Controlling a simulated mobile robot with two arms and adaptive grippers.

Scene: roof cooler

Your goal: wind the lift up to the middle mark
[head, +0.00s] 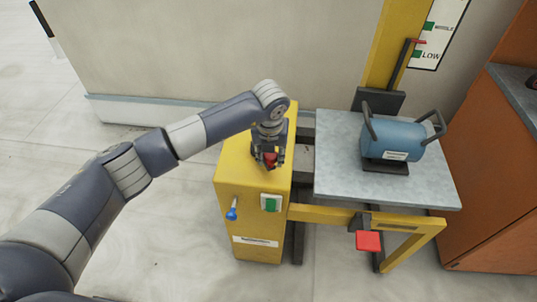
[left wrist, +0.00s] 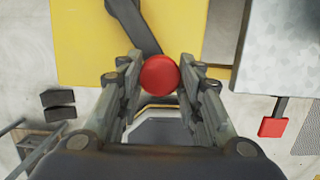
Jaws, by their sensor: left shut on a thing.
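The yellow winch box (head: 240,185) stands beside the lift. My left gripper (head: 271,158) is above its top, shut on the red crank knob (left wrist: 159,75). In the left wrist view the knob is between the fingers (left wrist: 160,90), and the dark crank arm (left wrist: 136,28) runs from it across the yellow top. The lift's grey platform (head: 440,190) carries a blue cylinder (head: 392,138) with two dark handles. On the scale board (head: 448,12), the red pointer (head: 418,41) sits between the LOW mark (head: 416,54) and the MIDDLE mark (head: 429,27). My right gripper is out of view.
The box front has a green switch (head: 270,203) and a blue-tipped lever (head: 232,213). A red pedal (head: 368,241) sticks out below the platform. An orange cabinet (head: 495,170) stands at the right, a pale wall (head: 220,50) behind. The floor at the front left is clear.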

